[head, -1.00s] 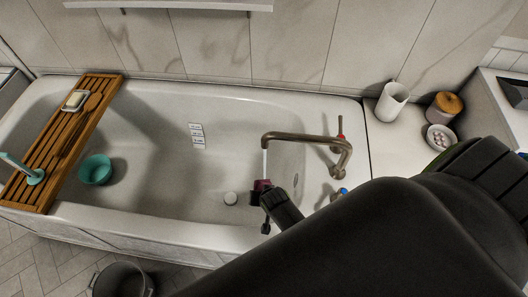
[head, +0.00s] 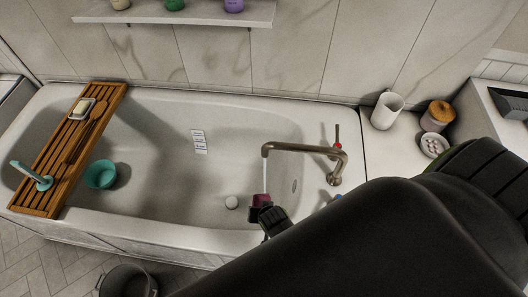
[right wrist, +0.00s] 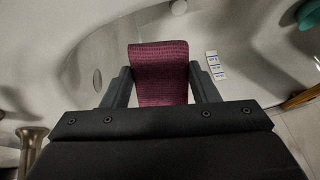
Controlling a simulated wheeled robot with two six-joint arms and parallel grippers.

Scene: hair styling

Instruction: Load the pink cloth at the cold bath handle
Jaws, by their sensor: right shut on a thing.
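The pink cloth (head: 261,200), dark magenta and woven, is held by my right gripper (head: 264,211) over the tap end of the bath. In the right wrist view the cloth (right wrist: 158,70) stands between the two fingers of the right gripper (right wrist: 159,82), which is shut on it. A thin stream of water (head: 264,176) falls from the bronze tap spout (head: 300,149) at the cloth. The red-marked handle (head: 337,142) is behind the spout. My left gripper is out of view.
The white bath (head: 225,130) has a wooden caddy (head: 50,172) across its left end. A teal cup (head: 100,174) is inside.

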